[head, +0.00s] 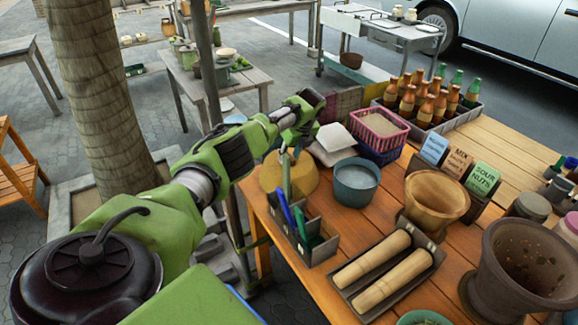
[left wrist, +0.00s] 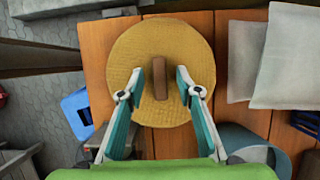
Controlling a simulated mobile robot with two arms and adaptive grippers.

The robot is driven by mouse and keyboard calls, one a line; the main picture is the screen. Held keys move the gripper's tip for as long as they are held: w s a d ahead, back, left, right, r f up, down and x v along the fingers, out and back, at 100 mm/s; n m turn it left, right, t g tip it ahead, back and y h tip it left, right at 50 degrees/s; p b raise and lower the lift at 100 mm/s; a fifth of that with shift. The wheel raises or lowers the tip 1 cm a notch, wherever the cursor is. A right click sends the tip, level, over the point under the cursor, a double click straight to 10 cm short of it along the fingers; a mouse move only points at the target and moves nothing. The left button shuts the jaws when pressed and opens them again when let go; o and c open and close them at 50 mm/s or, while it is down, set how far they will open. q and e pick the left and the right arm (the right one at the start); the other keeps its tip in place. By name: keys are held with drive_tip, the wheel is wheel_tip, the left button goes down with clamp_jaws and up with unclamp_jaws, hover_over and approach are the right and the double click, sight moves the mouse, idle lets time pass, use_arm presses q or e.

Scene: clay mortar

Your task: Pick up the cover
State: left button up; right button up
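The cover (left wrist: 134,48) is a round, yellow woven lid with a brown bar handle (left wrist: 160,78) in its middle. It lies on the wooden table near the left edge. In the head view the cover (head: 310,180) is partly hidden by my left gripper (head: 287,160). In the left wrist view my left gripper (left wrist: 160,82) is open, with one fingertip on each side of the handle and gaps showing. Whether the fingertips are level with the handle is hard to tell. My right gripper is not in view.
Close to the cover are a blue-grey bowl (head: 355,180), white cloths (head: 335,140) and a holder with blue and green items (head: 310,240). A tray with wooden rollers (head: 385,275), a wooden bowl (head: 435,195) and a clay mortar (head: 515,275) stand further right.

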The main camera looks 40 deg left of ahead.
use_arm(q)
clamp_jaws()
drive_tip(key=shift+r, duration=0.1)
